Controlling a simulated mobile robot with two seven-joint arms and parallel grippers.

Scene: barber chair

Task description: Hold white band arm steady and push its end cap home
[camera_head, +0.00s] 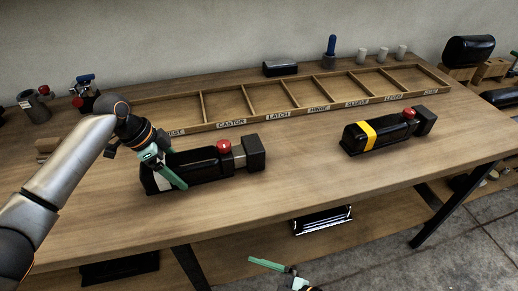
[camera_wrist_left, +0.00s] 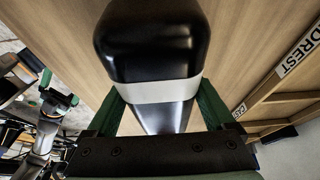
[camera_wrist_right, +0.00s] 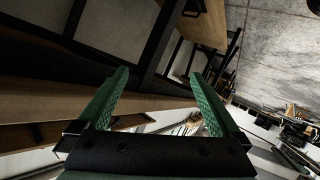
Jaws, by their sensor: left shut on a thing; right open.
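The white band arm (camera_head: 205,166) is a black padded block lying on the bench at the left, with a red knob (camera_head: 224,147) on top. Its white band (camera_wrist_left: 160,91) shows between my left fingers. Its dark end cap (camera_head: 254,152) is at the right end; a pale strip shows between cap and body, so they look apart. My left gripper (camera_head: 164,168) is shut across the arm's left part; it also shows in the left wrist view (camera_wrist_left: 161,108). My right gripper (camera_head: 276,270) is open and empty, low in front of the bench; its spread fingers show in the right wrist view (camera_wrist_right: 160,80).
A yellow band arm (camera_head: 385,133) with a red knob lies to the right. A labelled wooden divided tray (camera_head: 205,127) runs along the back. A blue-handled tool (camera_head: 331,46) and grey cylinders stand behind it. The bench between the two arms is clear. A lower shelf (camera_head: 250,232) lies beneath.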

